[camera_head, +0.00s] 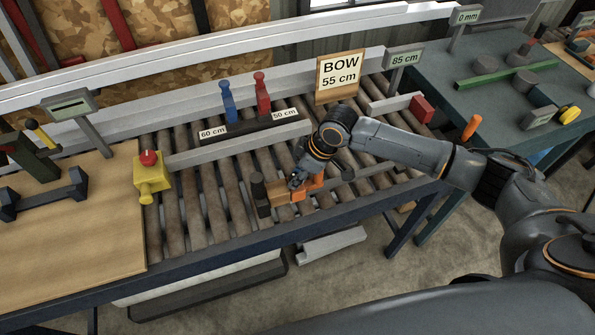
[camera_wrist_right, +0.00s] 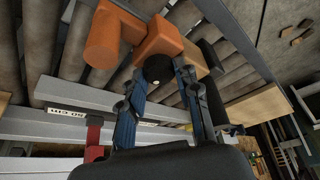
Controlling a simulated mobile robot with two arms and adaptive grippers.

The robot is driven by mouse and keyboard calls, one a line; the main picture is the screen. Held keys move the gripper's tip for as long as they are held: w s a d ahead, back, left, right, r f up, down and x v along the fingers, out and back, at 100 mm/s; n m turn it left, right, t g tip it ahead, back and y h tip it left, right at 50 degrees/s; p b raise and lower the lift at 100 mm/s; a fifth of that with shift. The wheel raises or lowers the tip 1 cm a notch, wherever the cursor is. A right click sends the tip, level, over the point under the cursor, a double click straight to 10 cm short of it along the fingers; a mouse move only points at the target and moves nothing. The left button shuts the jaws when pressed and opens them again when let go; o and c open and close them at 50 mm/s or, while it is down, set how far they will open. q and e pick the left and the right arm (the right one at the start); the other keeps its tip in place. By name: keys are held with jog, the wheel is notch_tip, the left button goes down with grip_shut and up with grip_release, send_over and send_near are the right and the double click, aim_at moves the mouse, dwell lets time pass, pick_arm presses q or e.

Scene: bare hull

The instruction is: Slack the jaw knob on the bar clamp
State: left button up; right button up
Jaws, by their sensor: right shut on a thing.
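The bar clamp (camera_head: 299,195) is orange and lies low at the front of the roller table, partly behind my right gripper. In the right wrist view it shows as an orange block (camera_wrist_right: 160,38) with a thick orange cylinder (camera_wrist_right: 101,42) to its left. A dark round knob (camera_wrist_right: 157,69) sits on the block's near face. My right gripper (camera_head: 296,182) reaches down at the clamp. In the wrist view its two blue fingers (camera_wrist_right: 161,76) stand on either side of the knob, shut on it. My left gripper is not in view.
Blue and red pegs (camera_head: 263,92) stand behind, between the "60 cm" and "50 cm" labels. A "BOW 55 cm" sign (camera_head: 341,78) is at the back. A yellow box with a red button (camera_head: 152,180) is left.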

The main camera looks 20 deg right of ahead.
jog(key=shift+w+n+g+y, duration=0.1)
jog(key=shift+n+g+y, duration=0.2)
jog(key=shift+n, duration=0.6)
jog(key=n+g+b, duration=0.1)
jog(key=n, duration=0.1)
jog(key=shift+w+n, duration=0.1)
jog(key=shift+n, duration=0.3)
jog(key=n+b, duration=0.1)
jog(key=n, duration=0.1)
jog(key=n+g+b, duration=0.1)
jog(key=n, duration=0.1)
jog(key=shift+w+g, duration=0.1)
jog(key=shift+g, duration=0.2)
jog(key=shift+n+g+b, duration=0.6)
jog(key=shift+n+b, duration=0.2)
jog(key=shift+n, duration=0.8)
jog(key=o, duration=1.1)
jog(key=shift+o, duration=0.2)
jog(key=shift+r, duration=0.1)
